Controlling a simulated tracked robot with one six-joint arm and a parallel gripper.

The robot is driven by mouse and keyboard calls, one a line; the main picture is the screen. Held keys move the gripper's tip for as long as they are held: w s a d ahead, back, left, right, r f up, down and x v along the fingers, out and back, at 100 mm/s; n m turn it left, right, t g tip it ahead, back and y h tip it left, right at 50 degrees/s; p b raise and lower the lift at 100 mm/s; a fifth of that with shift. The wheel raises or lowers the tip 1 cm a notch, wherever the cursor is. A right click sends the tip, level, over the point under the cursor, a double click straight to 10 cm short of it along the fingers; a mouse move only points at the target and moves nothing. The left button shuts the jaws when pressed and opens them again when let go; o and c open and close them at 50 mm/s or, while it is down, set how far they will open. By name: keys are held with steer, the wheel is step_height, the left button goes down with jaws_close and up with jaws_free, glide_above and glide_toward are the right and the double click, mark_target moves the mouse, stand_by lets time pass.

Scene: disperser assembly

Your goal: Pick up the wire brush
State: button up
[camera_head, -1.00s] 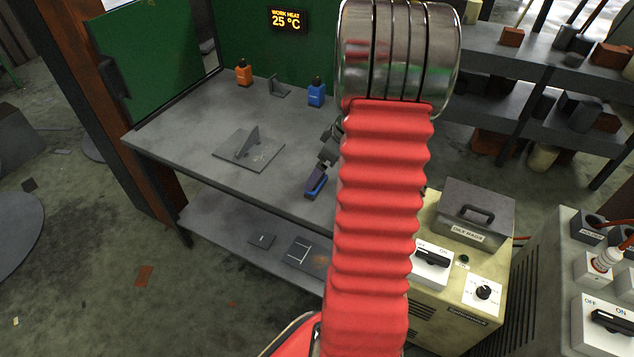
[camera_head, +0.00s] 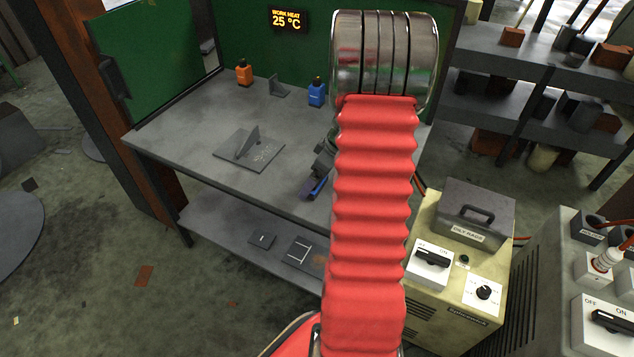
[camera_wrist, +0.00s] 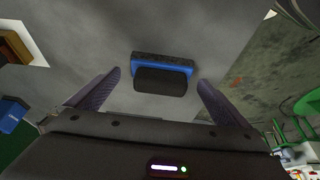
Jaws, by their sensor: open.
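The wire brush (camera_wrist: 163,62) shows in the wrist view as a blue bar with a dark strip along the far side and a dark block on the near side. It lies on the grey bench top. My gripper (camera_wrist: 160,80) is open, with one finger to each side of the brush and the brush just ahead of the gap. The fingers do not appear to touch it. In the head view the brush (camera_head: 320,188) is a small blue piece at the bench's front edge, partly hidden by my gripper (camera_head: 314,187). My red-sleeved arm hides the bench to its right.
The workbench (camera_head: 185,135) carries a plate with an upright fin (camera_head: 248,150), an orange bottle (camera_head: 243,72), a blue bottle (camera_head: 317,93) and a small grey bracket (camera_head: 279,86). A beige machine with an oily rags box (camera_head: 475,215) stands to the right.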

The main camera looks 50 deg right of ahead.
steer(key=shift+c, duration=0.5)
steer(key=c, duration=1.2)
